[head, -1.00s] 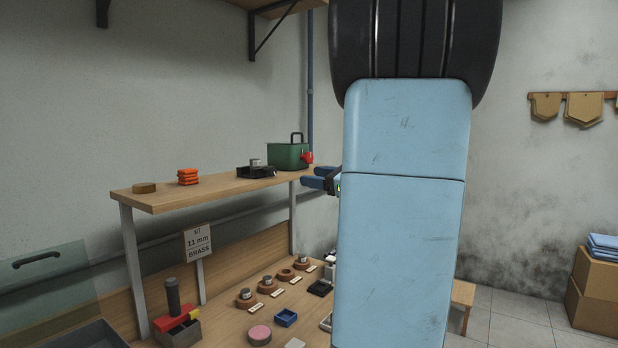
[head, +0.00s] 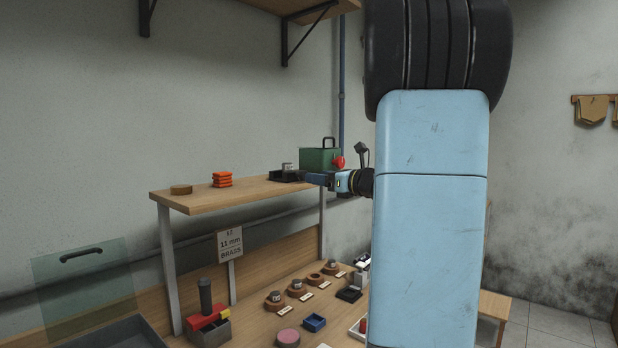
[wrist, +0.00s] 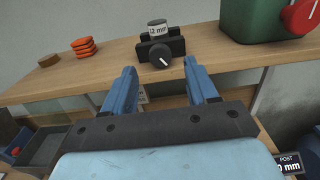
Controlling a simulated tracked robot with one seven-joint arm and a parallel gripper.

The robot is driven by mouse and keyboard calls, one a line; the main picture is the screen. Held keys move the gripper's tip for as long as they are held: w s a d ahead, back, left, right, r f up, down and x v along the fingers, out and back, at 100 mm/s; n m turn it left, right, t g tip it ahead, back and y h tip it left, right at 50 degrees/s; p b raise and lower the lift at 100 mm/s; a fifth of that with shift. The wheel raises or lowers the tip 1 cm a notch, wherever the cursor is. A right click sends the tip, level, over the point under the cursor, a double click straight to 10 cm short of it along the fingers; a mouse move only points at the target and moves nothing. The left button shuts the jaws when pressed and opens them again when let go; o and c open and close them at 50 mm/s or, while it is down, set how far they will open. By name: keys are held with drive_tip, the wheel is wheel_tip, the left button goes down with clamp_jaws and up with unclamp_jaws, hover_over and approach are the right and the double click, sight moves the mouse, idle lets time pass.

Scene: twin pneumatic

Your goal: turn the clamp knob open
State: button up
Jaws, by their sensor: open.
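The black clamp (wrist: 168,46) stands on the upper wooden shelf, holding a grey cylinder (wrist: 157,27) with a label ending in "2 mm". Its round dark knob (wrist: 162,63) faces me and carries a white mark pointing to the lower right. The clamp also shows in the head view (head: 287,176), where its knob cannot be made out. My gripper (wrist: 160,82) is open, with its two blue fingers apart, one on each side of the knob in the picture. Nothing is between the fingers; contact with the knob does not show. In the head view my gripper (head: 318,179) is at the shelf's right end.
A green box (head: 320,160) with a red knob (wrist: 300,16) stands right of the clamp. Orange pieces (head: 222,179) and a brown disc (head: 181,190) lie left on the shelf (head: 240,194).

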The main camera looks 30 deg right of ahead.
drive_tip(key=shift+x, duration=2.3)
drive_tip(key=shift+c, duration=0.3)
drive_tip(key=c, duration=1)
drive_tip(key=shift+n, duration=1.5)
drive_tip(key=o, duration=1.1)
drive_tip(key=shift+c, duration=0.2)
drive_tip(key=shift+s, duration=0.1)
drive_tip(key=v, duration=1.3)
drive_tip(key=shift+s, duration=0.3)
